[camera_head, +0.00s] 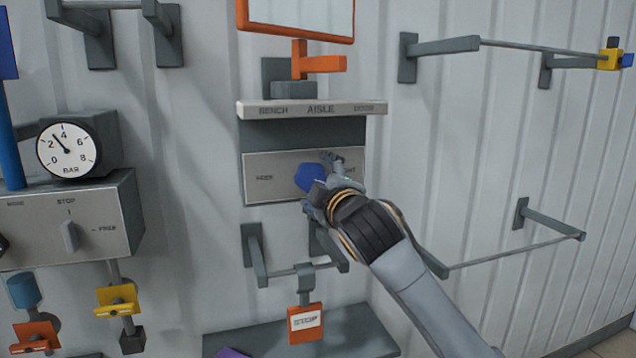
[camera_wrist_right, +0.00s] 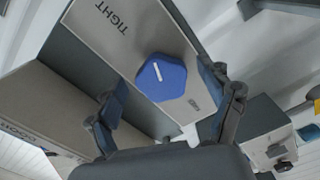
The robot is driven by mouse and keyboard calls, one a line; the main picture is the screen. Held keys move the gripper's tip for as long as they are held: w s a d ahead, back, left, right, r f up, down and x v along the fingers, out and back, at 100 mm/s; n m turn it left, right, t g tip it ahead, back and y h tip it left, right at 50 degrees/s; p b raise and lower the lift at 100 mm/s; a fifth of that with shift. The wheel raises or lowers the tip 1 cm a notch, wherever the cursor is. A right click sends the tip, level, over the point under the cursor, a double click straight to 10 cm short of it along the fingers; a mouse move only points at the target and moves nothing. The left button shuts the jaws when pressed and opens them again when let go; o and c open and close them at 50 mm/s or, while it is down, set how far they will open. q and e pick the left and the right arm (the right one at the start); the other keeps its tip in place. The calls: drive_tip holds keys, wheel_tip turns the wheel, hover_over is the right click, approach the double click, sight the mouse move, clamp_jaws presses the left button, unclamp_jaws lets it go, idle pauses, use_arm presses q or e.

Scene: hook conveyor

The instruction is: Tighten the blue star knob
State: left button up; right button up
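The blue star knob (camera_head: 309,177) sits on a light grey panel (camera_head: 262,190) on the wall, partly covered by my right gripper in the head view. In the right wrist view the knob (camera_wrist_right: 161,81) shows whole, with a white line on its face, and the word TIGHT is on the panel beside it. My right gripper (camera_head: 332,180) reaches in from the lower right. In the wrist view its fingers (camera_wrist_right: 168,100) are spread apart on either side of the knob, with gaps visible. My left gripper is not in view.
Below are a rail and an orange tag (camera_head: 306,322). A pressure gauge (camera_head: 67,149) and a switch box (camera_head: 67,225) are at the left. Rails (camera_head: 545,47) stick out at the right.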

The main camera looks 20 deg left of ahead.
drive_tip(key=v, duration=1.2)
